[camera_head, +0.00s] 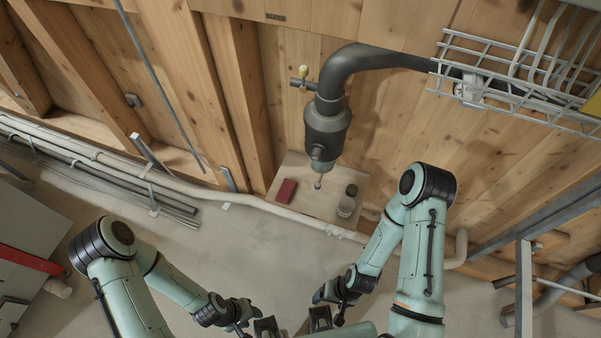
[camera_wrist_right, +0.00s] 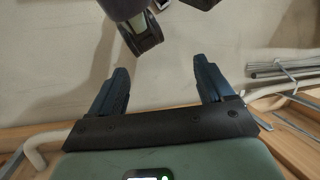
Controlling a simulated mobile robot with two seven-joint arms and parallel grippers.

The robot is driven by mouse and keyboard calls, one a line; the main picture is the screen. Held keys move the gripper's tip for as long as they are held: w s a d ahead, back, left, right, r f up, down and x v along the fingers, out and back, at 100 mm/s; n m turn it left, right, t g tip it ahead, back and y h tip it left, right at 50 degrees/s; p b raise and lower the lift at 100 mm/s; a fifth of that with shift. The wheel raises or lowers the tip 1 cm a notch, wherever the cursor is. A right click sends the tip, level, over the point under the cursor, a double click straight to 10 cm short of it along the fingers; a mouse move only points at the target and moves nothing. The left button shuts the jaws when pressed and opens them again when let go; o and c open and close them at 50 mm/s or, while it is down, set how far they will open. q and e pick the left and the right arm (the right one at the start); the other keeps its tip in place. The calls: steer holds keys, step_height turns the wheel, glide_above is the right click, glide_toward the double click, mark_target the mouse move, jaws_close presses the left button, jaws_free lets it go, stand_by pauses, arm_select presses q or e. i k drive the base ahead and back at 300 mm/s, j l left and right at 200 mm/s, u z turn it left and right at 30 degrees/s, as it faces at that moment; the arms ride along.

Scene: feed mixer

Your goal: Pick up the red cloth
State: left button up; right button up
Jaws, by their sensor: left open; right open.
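The red cloth (camera_head: 286,191) is a small, flat, dark red block-like shape. It lies near the left edge of a light board (camera_head: 318,205) against the wooden wall. My left gripper (camera_head: 266,326) is low in the head view, well below the cloth and apart from it. My right gripper (camera_head: 320,318) is just to its right, also far from the cloth. In the right wrist view my right gripper (camera_wrist_right: 161,82) shows both fingers spread with nothing between them. The cloth is not seen in that view.
A dark grey cylinder with a bent pipe (camera_head: 326,125) hangs over the board. A small container with a dark top (camera_head: 347,203) stands at the board's right. A white wire tray (camera_head: 510,85) is at upper right. A pale pipe (camera_head: 185,191) runs along the wall. The floor in front is clear.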

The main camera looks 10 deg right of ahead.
mark_target(284, 194)
steer(key=i+j, duration=0.4)
steer(key=j, duration=0.25)
steer(key=i+j, duration=0.2)
steer(key=j, duration=0.1)
